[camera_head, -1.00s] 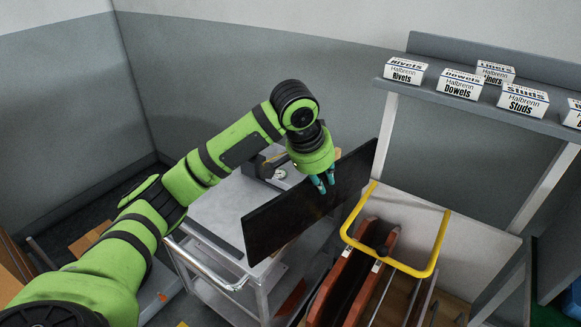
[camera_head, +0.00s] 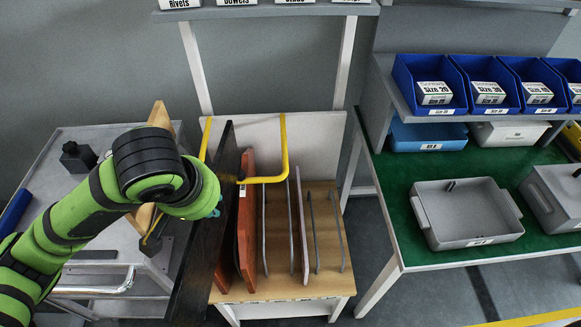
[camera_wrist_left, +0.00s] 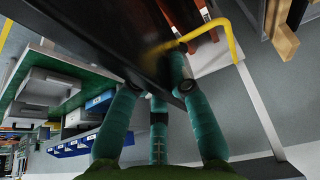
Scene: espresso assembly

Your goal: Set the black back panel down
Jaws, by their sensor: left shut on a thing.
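The black back panel (camera_head: 205,235) stands on edge, long and dark, just left of the rack's upright panels in the head view. My left gripper (camera_head: 217,212) is shut on it near its upper edge. In the left wrist view the panel (camera_wrist_left: 115,35) fills the upper middle, with the teal fingers of my left gripper (camera_wrist_left: 157,85) at its edge. The wooden rack (camera_head: 285,285) holds reddish-brown panels (camera_head: 247,225) and several thin upright dividers. I cannot tell whether the panel's lower edge touches anything. My right gripper is not in view.
A yellow hoop (camera_head: 285,150) rises at the rack's back, close to the panel. A grey cart (camera_head: 50,150) stands left. A green-topped table (camera_head: 385,175) with a grey tray (camera_head: 465,215) and blue bins (camera_head: 430,80) stands right. Between rack and table is a narrow floor gap.

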